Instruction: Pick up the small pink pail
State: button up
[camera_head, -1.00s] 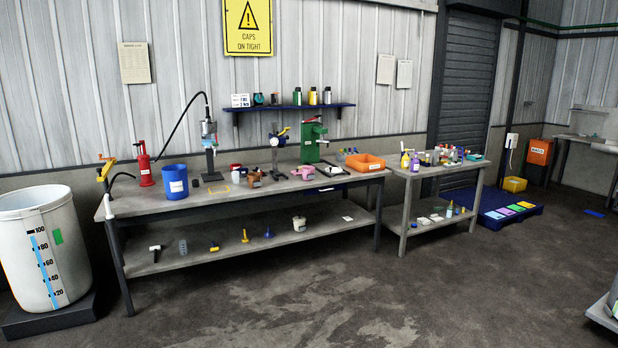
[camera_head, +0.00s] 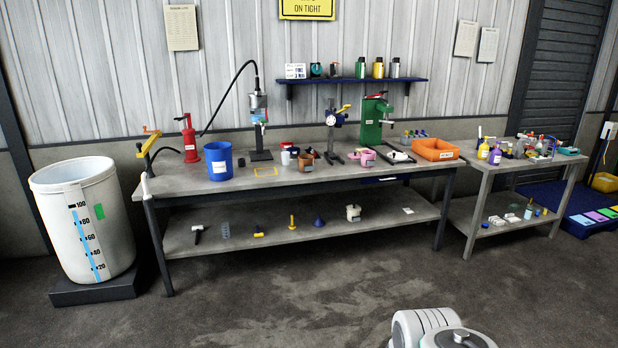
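The small pink pail (camera_head: 367,157) stands on the top of the long grey workbench (camera_head: 215,189), right of the middle. It is small in the picture, and its handle cannot be made out. A brown pail (camera_head: 305,162) stands to its left, and a dark tool with a white part (camera_head: 399,157) lies close to its right. My gripper is not in view. Only a white rounded part of my arm shows at the bottom edge.
A blue bucket (camera_head: 218,161), a dial stand (camera_head: 331,130), a green press (camera_head: 373,120) and an orange bin (camera_head: 436,149) stand on the bench. A white drum (camera_head: 90,220) is at left, a smaller table (camera_head: 487,168) at right. The floor before the bench is clear.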

aim_at(368, 156)
jog(key=u, duration=0.3)
jog(key=i, duration=2.55)
jog(key=z, duration=0.25)
jog(key=i, duration=2.35)
jog(key=z, duration=0.25)
